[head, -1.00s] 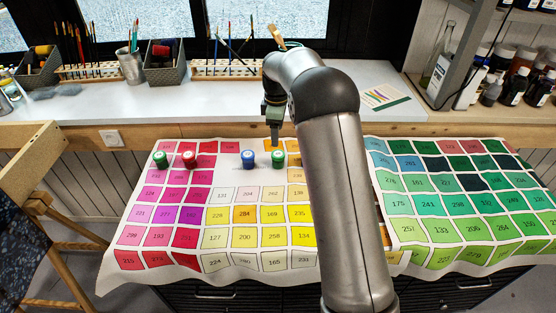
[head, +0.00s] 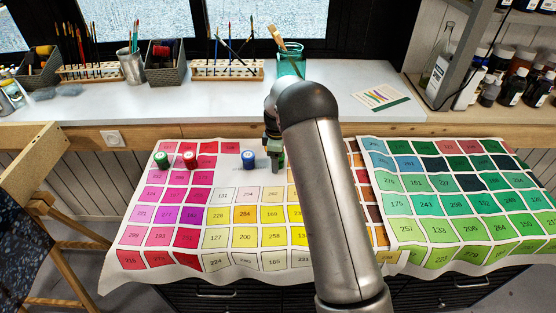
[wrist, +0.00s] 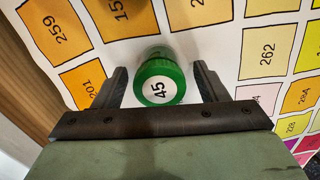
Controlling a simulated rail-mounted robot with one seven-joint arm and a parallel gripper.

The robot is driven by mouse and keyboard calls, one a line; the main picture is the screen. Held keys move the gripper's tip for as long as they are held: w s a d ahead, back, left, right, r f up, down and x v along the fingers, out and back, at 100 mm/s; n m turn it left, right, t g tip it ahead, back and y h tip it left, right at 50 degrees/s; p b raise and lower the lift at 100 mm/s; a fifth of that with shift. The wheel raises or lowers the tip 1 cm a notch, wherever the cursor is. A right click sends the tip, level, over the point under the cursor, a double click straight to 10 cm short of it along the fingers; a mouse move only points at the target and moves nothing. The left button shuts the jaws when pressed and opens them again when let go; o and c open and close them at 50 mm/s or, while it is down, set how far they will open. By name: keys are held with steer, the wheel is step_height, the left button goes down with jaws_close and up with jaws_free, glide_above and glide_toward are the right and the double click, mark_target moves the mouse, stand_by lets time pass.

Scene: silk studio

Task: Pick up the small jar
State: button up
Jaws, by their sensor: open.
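A small green jar with a white lid label reading 45 (wrist: 160,78) stands on the colour-chart cloth, between the two open fingers of my gripper (wrist: 160,85) in the wrist view. The fingers are on either side of it, with a gap visible at least on the right. In the head view my gripper (head: 274,165) is low over the cloth and hides most of the green jar. Other small jars stand to the left: a blue one (head: 249,159), a red one (head: 190,159) and a green one (head: 162,160).
The colour-chart cloth (head: 225,177) covers the table, with a second green chart (head: 430,205) at right. Behind are brush racks (head: 228,70), a teal glass of brushes (head: 291,62) and a metal cup (head: 131,66) on the white counter. A wooden chair (head: 45,190) stands at left.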

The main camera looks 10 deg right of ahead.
steer(key=c, duration=1.1)
